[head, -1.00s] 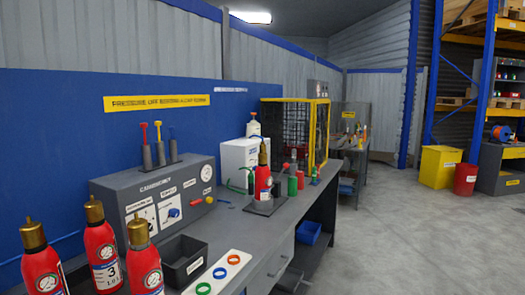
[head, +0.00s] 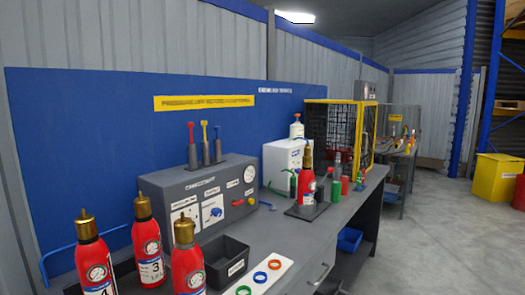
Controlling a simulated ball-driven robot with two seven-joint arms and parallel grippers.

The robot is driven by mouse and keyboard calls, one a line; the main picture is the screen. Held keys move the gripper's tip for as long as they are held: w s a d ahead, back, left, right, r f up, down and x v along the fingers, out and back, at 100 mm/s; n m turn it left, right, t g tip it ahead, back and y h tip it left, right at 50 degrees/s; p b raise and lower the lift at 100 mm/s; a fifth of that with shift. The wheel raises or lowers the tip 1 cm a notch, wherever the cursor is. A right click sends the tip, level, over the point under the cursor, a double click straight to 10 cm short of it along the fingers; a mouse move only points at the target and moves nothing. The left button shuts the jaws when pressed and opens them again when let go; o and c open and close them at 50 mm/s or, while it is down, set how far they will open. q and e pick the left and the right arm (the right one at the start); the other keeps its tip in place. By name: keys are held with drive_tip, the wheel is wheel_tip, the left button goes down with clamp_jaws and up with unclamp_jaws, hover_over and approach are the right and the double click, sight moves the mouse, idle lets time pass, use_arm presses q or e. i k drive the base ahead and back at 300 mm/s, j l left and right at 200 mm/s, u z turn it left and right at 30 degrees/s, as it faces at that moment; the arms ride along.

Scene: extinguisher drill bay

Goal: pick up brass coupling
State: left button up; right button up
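I cannot make out a separate brass coupling lying on the bench. Brass-coloured tops sit on the red extinguisher bottles: one on the left bottle (head: 94,262), one on the middle bottle marked 3 (head: 148,250), one on the front bottle (head: 187,268). Another red bottle (head: 307,188) with a brass-coloured top stands upright on a dark plate further along the grey bench (head: 285,240). Neither of my grippers shows in the head view.
A grey control box (head: 198,198) with a gauge stands at the back. A black bin (head: 226,262) and a white strip (head: 278,262) with coloured rings lie in front. A yellow-framed cage (head: 340,136) stands beyond. Open floor (head: 430,245) lies to the right.

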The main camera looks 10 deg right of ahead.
sight(307, 150)
drive_tip(key=i+l+u, duration=0.25)
drive_tip(key=l+u, duration=0.25)
drive_tip(key=i+l+u, duration=0.1)
drive_tip(key=l+u, duration=0.15)
drive_tip(key=l, duration=0.2)
drive_tip(key=i+l+u, duration=0.2)
drive_tip(key=l, duration=0.15)
drive_tip(key=k, duration=0.1)
